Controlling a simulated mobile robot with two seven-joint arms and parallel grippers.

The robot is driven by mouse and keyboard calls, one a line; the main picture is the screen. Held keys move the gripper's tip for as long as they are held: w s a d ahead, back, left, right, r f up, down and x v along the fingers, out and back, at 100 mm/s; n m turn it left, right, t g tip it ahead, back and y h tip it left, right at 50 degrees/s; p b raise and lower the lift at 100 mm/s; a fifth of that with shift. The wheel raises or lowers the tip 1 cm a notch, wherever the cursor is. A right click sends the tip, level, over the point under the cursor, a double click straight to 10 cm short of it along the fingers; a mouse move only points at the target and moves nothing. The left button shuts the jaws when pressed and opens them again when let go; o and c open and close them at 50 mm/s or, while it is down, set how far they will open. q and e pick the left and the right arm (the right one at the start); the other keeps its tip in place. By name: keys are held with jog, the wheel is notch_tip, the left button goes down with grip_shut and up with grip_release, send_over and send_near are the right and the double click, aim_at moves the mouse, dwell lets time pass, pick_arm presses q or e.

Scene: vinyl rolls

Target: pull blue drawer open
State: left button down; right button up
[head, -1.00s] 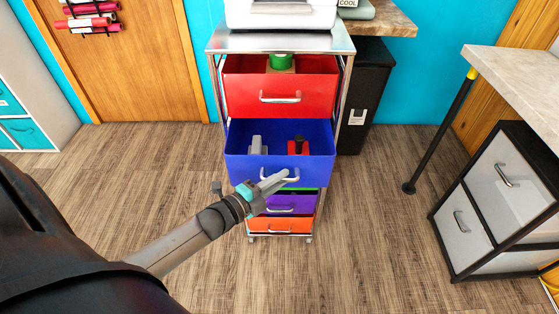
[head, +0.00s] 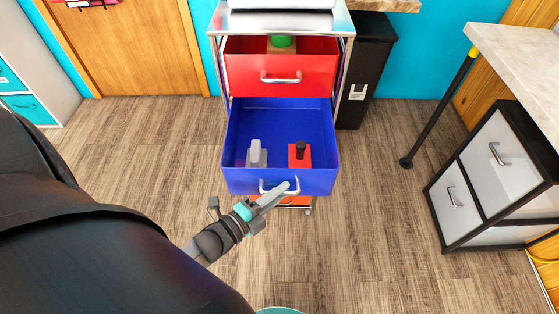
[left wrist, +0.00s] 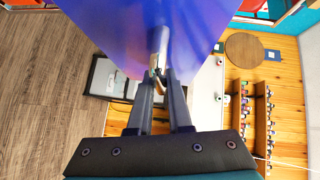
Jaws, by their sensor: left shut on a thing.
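The blue drawer (head: 285,117) is pulled well out of the metal cart in the head view. Its silver handle (head: 268,190) is on the front panel. My left gripper (head: 284,189) is shut on this handle. In the left wrist view, the gripper's fingers (left wrist: 160,82) meet at the handle, in front of the blurred blue panel (left wrist: 135,25). Inside the drawer stand a grey-white object (head: 256,156) at the left and a red object with a black top (head: 299,156) at the right. My right gripper is in neither view.
A red drawer (head: 281,72) above is partly open with a green-topped item in it. A black bin (head: 367,75) stands behind the cart at right. A black-framed cabinet with grey drawers (head: 490,185) is at the right. Wooden floor in front is free.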

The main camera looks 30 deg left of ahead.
pick_arm(q)
jog(key=shift+s+d, duration=0.1)
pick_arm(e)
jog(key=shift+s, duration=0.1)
pick_arm(q)
jog(key=c, duration=0.8)
grip_release()
jog(key=shift+c, duration=0.2)
jog(key=p+v, duration=0.2)
jog(key=v, duration=1.3)
jog(key=shift+p, duration=0.35)
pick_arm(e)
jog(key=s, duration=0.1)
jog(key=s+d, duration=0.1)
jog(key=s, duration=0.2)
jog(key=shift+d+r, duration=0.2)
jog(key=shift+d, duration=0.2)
pick_arm(q)
jog(key=shift+s, duration=0.1)
